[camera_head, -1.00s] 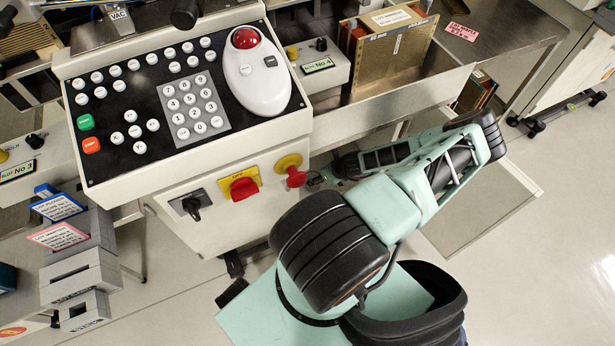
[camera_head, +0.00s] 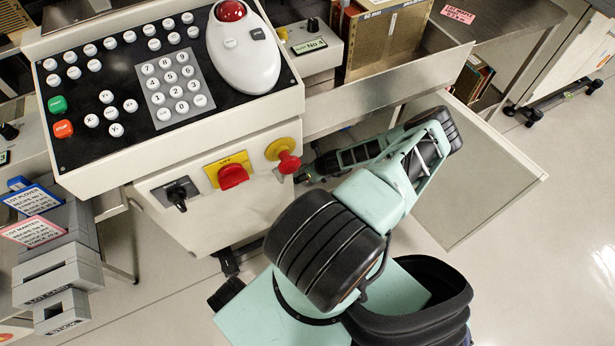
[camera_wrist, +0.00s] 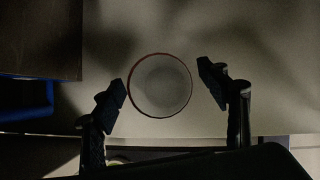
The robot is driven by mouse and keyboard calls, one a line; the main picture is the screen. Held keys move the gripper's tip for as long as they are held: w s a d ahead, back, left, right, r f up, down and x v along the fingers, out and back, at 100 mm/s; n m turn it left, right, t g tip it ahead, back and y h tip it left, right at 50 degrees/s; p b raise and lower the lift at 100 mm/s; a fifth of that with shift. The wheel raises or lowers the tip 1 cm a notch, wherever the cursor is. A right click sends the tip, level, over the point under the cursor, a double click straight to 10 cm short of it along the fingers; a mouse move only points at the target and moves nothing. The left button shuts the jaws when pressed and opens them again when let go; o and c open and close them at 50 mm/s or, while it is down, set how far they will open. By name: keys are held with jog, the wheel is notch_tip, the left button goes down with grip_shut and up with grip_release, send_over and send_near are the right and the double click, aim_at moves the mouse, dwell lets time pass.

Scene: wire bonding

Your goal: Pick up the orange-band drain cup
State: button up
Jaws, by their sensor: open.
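In the wrist view a round pale cup (camera_wrist: 161,86) with a thin reddish-orange rim is seen from above. It stands on a pale surface between the two dark fingers of my gripper (camera_wrist: 164,80). The fingers are spread to its left and right. The left fingertip is very near the rim, and I cannot tell whether it touches. The right one has a clear gap. In the head view the cup is not visible, and my gripper's end is mostly hidden beside the control console.
The console (camera_head: 150,185) with buttons, a red stop knob (camera_head: 288,163) and switches stands close to my forearm. Grey stacked bins (camera_head: 58,270) are at left. A metal shelf (camera_head: 390,75) is behind. In the wrist view a dark block (camera_wrist: 40,38) and a blue edge (camera_wrist: 50,100) lie left.

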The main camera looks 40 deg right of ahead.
jog(key=c, duration=1.3)
jog(key=shift+r, duration=0.15)
